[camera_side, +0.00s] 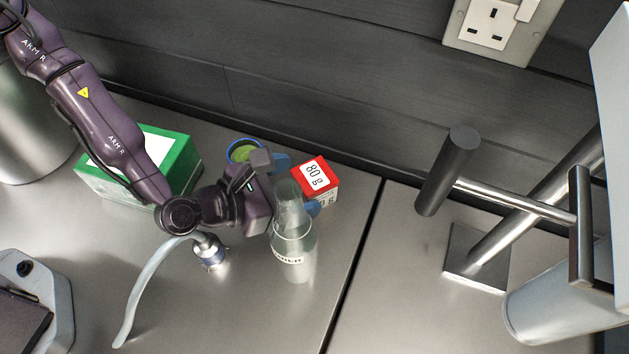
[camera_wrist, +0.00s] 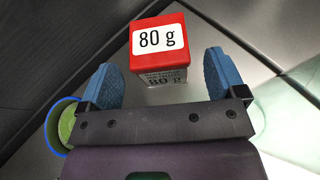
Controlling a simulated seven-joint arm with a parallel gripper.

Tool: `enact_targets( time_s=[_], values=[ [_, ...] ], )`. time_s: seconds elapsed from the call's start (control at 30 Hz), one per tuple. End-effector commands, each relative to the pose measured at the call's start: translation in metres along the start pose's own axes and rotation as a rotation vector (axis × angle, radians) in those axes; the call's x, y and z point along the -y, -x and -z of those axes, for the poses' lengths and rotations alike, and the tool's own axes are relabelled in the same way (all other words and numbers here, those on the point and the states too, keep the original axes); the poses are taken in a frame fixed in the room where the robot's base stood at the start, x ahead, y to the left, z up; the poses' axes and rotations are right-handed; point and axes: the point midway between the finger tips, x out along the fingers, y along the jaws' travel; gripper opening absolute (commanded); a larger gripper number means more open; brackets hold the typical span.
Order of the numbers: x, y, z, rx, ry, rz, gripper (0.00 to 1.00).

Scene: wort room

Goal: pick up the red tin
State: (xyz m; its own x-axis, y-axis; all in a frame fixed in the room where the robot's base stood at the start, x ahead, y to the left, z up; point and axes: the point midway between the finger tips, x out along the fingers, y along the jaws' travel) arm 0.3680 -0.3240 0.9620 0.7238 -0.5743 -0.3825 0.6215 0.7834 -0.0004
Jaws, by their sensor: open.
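The red tin is a small box with a red lid and a white "80 g" label. In the side view the red tin (camera_side: 318,173) stands on the metal worktop, right of my gripper (camera_side: 297,184). In the wrist view the red tin (camera_wrist: 159,33) is at the top middle, just beyond the blue fingertips. My gripper (camera_wrist: 160,82) is open, with one finger towards each side of the tin's near face. The tin's lower part is partly hidden by a finger and a clear bottle in the side view.
A clear bottle (camera_side: 294,252) stands close in front of my gripper. The dark wall (camera_side: 330,75) is close behind. A worktop seam (camera_side: 352,265) runs right of the tin.

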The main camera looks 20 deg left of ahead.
Motion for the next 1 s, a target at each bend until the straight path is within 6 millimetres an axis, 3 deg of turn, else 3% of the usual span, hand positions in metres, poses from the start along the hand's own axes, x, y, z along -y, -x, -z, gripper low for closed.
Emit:
enact_targets(
  time_s=[0.23,0.57,0.8,1.0],
  values=[
    [0.001,-0.033,0.000,0.001,-0.001,0.001,0.89],
    [0.000,-0.039,0.000,0.000,0.000,0.000,0.89],
    [0.000,-0.038,-0.001,0.000,0.000,0.000,0.34],
    [0.000,-0.039,-0.001,0.002,-0.001,0.000,0.33]
  ],
)
